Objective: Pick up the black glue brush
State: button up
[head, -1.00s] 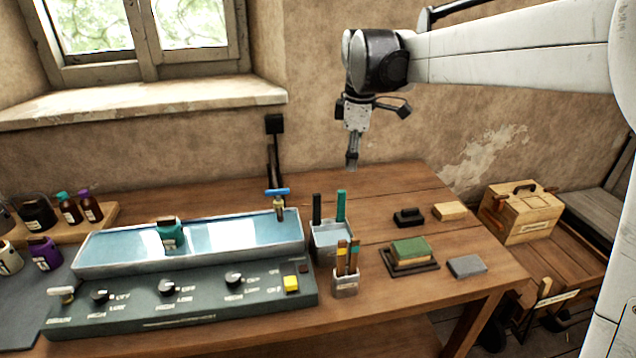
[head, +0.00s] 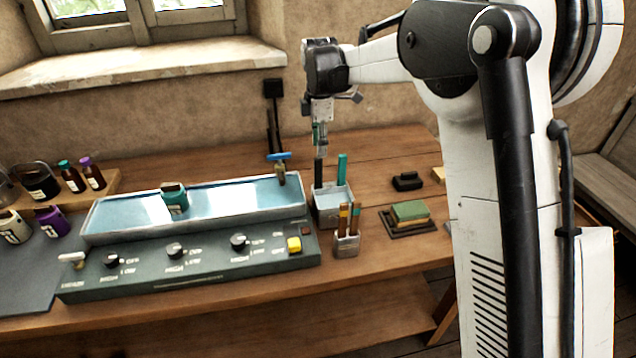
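The black glue brush (head: 318,174) stands upright in a square grey pot (head: 333,210), on its left side. Only its dark handle shows; its lower end is hidden inside the pot. A teal-handled brush (head: 342,170) stands in the same pot to its right. My gripper (head: 321,151) points down right above the black handle, with its fingertips at or very close to the handle's top. The fingers are small and seen edge-on, so I cannot tell whether they are open or touch the handle.
A long water-filled trough (head: 235,205) with a knobbed control panel stands left of the pot. A small holder (head: 346,245) with several brushes is in front. A green block on a dark tray (head: 405,230) and a black block (head: 407,181) lie to the right.

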aim_at(318, 164)
jog(key=shift+s+a+f+p, duration=0.1)
jog(key=shift+f+p, duration=0.15)
jog(key=shift+f, duration=1.45)
jog(key=shift+s+a+f+p, duration=0.1)
jog(key=shift+f+p, duration=0.15)
jog(key=shift+f, duration=1.45)
grip_shut()
